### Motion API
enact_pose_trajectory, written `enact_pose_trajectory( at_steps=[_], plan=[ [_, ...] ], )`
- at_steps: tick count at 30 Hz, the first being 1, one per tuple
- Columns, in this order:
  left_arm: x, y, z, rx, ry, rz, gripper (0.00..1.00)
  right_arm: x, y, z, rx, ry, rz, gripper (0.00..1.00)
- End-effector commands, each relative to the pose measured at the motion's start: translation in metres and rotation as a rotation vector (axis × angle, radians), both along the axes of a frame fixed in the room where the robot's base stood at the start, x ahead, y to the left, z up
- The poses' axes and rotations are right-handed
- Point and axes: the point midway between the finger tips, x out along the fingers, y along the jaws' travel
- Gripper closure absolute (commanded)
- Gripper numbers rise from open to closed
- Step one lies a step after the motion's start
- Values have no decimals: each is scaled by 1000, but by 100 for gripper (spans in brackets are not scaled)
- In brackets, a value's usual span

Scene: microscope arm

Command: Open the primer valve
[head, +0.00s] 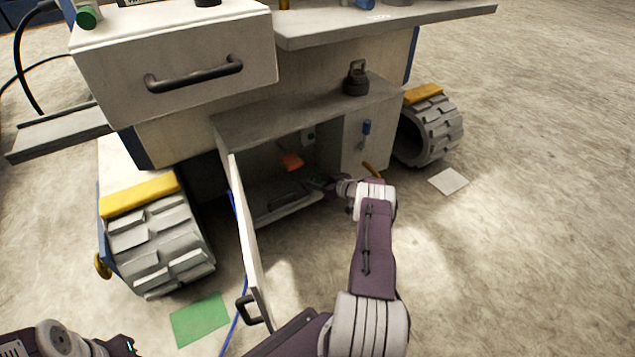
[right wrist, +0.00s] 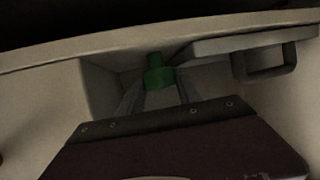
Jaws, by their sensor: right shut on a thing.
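My right gripper (head: 318,183) reaches into the open lower compartment of the vehicle, where it is dark and small in the head view. In the right wrist view its fingers (right wrist: 157,90) are shut on a green knob-like part (right wrist: 158,74). This may be the primer valve, but I cannot tell for sure. An orange part (head: 291,161) sits deeper in the compartment, above and left of the gripper. Part of my left arm (head: 65,340) shows at the bottom left; its jaws cannot be made out.
The compartment door (head: 243,230) stands open left of my right arm, with a black handle (head: 247,309). A drawer (head: 180,75) juts out above. Tracked wheels (head: 158,240) flank the compartment. A green mat (head: 200,320) and blue cable lie on the floor. Floor at right is mostly clear.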

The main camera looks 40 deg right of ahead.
Motion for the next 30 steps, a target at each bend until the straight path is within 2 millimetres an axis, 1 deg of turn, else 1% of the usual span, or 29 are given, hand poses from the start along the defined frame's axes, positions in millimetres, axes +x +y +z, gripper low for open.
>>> enact_pose_trajectory(
  at_steps=[15, 16, 18, 26, 30],
  plan=[
    [0, 0, 0, 0, 0, 0, 64, 1, 0, 1, 1, -4, 24, 100],
    [0, 0, 0, 0, 0, 0, 64, 1, 0, 1, 1, -4, 24, 54],
    [0, 0, 0, 0, 0, 0, 64, 1, 0, 1, 1, -3, 24, 38],
    [0, 0, 0, 0, 0, 0, 64, 0, 0, 1, 0, -2, 24, 38],
    [0, 0, 7, 0, 0, 0, 64, 3, 5, 6, 1, -1, 26, 38]
  ],
)
